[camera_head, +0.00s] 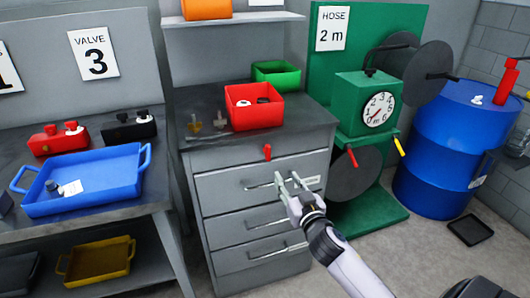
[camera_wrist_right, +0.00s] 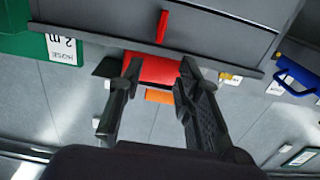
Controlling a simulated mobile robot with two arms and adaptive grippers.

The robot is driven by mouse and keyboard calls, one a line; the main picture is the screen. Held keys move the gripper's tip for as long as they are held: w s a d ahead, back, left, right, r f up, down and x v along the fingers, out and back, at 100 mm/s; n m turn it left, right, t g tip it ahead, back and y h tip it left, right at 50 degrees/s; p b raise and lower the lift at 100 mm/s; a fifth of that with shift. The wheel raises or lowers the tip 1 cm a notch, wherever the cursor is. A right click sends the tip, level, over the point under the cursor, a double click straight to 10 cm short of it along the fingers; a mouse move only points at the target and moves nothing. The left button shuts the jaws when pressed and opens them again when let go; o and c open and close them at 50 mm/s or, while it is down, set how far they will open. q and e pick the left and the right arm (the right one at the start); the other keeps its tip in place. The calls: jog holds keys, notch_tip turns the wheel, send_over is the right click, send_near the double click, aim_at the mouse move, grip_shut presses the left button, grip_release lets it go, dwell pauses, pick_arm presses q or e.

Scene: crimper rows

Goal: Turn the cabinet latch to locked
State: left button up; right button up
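The cabinet latch (camera_head: 267,152) is a small red handle at the top of the grey drawer cabinet (camera_head: 230,187), just under its worktop. It looks roughly upright, in line with the vertical. In the right wrist view, which is upside down, the red latch (camera_wrist_right: 162,27) shows beyond the fingertips near the upper edge. My right gripper (camera_head: 287,180) is open and empty in front of the upper drawers, below and slightly right of the latch, apart from it. Its two spread fingers also show in the wrist view (camera_wrist_right: 160,70). My left gripper is not in view.
A red bin (camera_head: 252,117) and a green bin (camera_head: 277,76) stand on the cabinet top. Drawer handles (camera_head: 265,184) stick out near my right gripper. A green hose-reel stand (camera_head: 365,100) and a blue drum (camera_head: 440,150) are to the right. A blue tray (camera_head: 95,192) lies left.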

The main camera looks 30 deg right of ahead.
aim_at(269, 151)
jog(key=x, duration=1.5)
jog(key=shift+w+p, duration=0.3)
jog(key=shift+p, duration=0.05)
jog(key=shift+c, duration=0.4)
grip_shut()
